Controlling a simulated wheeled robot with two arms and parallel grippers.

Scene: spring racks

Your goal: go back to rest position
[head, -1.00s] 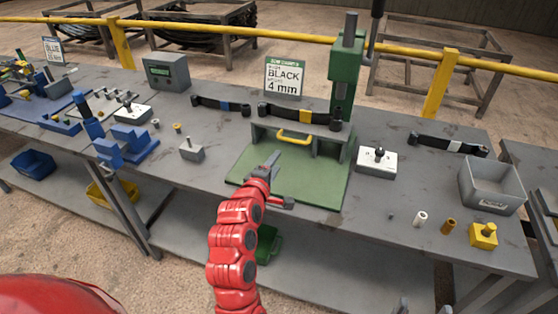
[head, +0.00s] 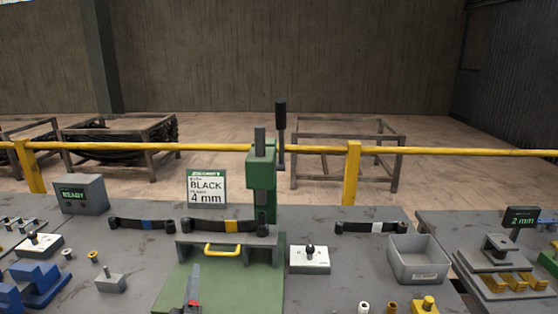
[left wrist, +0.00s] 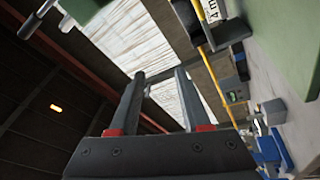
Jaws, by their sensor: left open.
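My left gripper (head: 188,297) shows at the bottom of the head view, in front of the green press mat (head: 240,297), with its arm cut off by the frame edge. In the left wrist view its two fingers (left wrist: 160,78) stand apart with nothing between them. My right gripper is not in view.
The green press (head: 261,180) stands behind the mat with a yellow-handled fixture (head: 223,250). Black leaf springs (head: 142,224) lie along the bench, with a grey bin (head: 418,260) at right. A yellow rail (head: 420,150) runs behind.

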